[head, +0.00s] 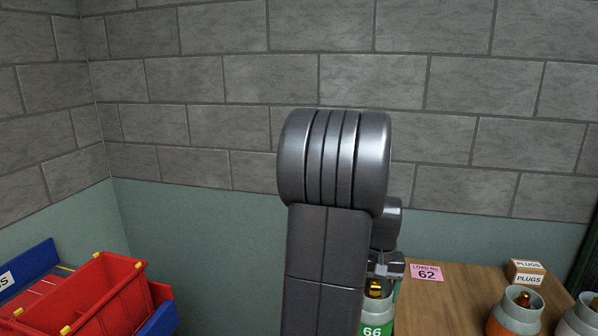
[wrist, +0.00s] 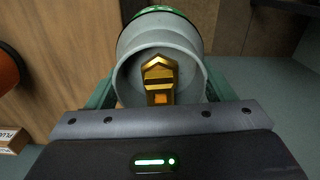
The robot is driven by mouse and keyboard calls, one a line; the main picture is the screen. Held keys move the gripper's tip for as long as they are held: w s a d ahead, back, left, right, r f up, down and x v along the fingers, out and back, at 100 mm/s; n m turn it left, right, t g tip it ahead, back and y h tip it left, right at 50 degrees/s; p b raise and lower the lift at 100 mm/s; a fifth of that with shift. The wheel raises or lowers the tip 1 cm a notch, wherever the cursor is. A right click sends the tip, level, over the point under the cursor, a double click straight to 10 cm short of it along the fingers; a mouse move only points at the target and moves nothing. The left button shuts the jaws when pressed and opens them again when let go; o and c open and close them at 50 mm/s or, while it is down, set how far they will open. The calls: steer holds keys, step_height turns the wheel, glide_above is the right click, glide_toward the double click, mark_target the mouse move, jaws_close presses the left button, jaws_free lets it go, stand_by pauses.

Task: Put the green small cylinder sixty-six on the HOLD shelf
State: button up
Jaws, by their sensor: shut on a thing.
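The green small cylinder sixty-six (head: 378,322) shows at the bottom of the head view, with a grey collar, a brass valve and a "66" label, partly cut off by the frame and by my arm. My gripper (head: 382,283) is over its top. In the wrist view the cylinder (wrist: 160,28) sits between my two fingers, its grey collar and brass valve facing the camera. My gripper (wrist: 158,92) is shut on it. I cannot tell whether its base touches the table. No HOLD shelf can be made out in either view.
A wooden table (head: 453,290) is at the lower right, with a pink "LOAD NO 62" card (head: 426,272), a PLUGS box (head: 525,272) and an orange cylinder (head: 514,315). Another cylinder (head: 580,316) stands at the right edge. Red bins (head: 95,295) are at the lower left.

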steer(key=w+a+f+n, duration=0.1)
steer(key=w+a+f, duration=0.2)
steer(key=a+f, duration=0.6)
steer(key=w+a+f, duration=0.3)
steer(key=a+f, duration=0.6)
steer(key=f, duration=0.2)
steer(key=shift+w+f+n, duration=0.3)
steer(key=shift+n, duration=0.1)
